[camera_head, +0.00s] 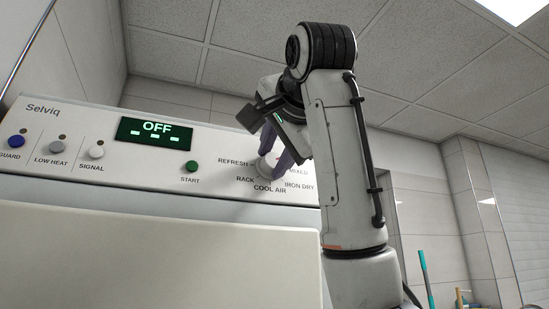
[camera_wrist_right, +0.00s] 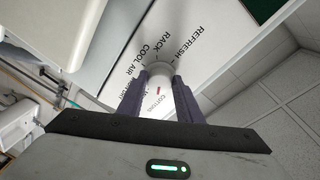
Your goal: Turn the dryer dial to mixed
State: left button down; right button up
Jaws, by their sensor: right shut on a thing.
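The dryer dial (camera_head: 265,168) is a pale round knob at the right end of the white control panel. Labels REFRESH, RACK, COOL AIR and IRON DRY surround it; the mixed label (camera_head: 299,172) is partly covered by my gripper. My right gripper (camera_head: 272,150) is shut on the dial, one dark finger on each side. In the right wrist view the dial (camera_wrist_right: 160,72) sits between the fingertips, with a small red mark (camera_wrist_right: 158,90) close by. I cannot tell which label the dial points to. My left gripper is not in view.
The panel's display (camera_head: 155,132) reads OFF. A green start button (camera_head: 191,167) and the signal (camera_head: 96,152), low heat (camera_head: 58,147) and guard (camera_head: 16,142) buttons lie left of the dial. The dryer front (camera_head: 150,260) juts out below the panel.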

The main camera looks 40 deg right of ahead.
jog(key=m+g+p, duration=0.1)
jog(key=m, duration=0.4)
jog(key=shift+r+m+p, duration=0.15)
jog(key=shift+m+p, duration=0.15)
dwell(0.4)
jog(key=o, duration=1)
jog(key=b+v, duration=0.3)
jog(key=v, duration=0.7)
jog(key=shift+s+a+r, duration=0.1)
